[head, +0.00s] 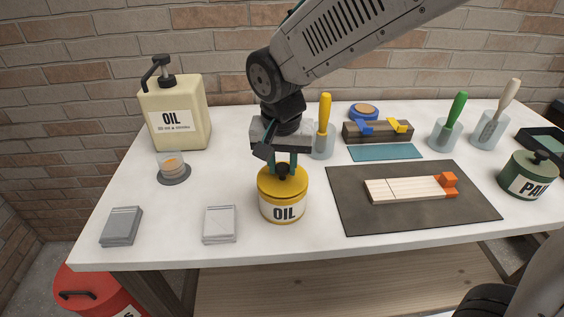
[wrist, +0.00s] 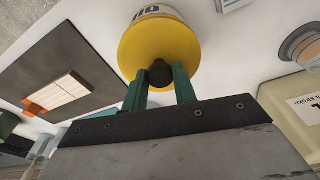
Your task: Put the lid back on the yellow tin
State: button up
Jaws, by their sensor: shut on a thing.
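The yellow tin (head: 282,207), with a white band marked OIL, stands upright near the front middle of the table. Its yellow lid (head: 268,183) with a black knob sits over the tin's top, with no clear gap between them. My gripper (head: 283,168) is directly above, its green fingers shut on the lid's knob. In the wrist view the fingers of my gripper (wrist: 160,80) stand on both sides of the black knob (wrist: 160,73), and the lid (wrist: 158,45) covers the tin's top. Whether the lid is fully seated cannot be told.
Grey boxes (head: 220,224) (head: 122,226) lie left of the tin. A cream OIL jug (head: 175,115) stands at the back left. A dark mat (head: 350,215) with wooden strips (head: 405,189) lies to the right. A cup with a yellow-handled tool (head: 324,115) stands behind my gripper.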

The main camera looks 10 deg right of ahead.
dwell(0.3)
jog(key=o, duration=1.5)
jog(key=shift+r, duration=3.5)
grip_shut()
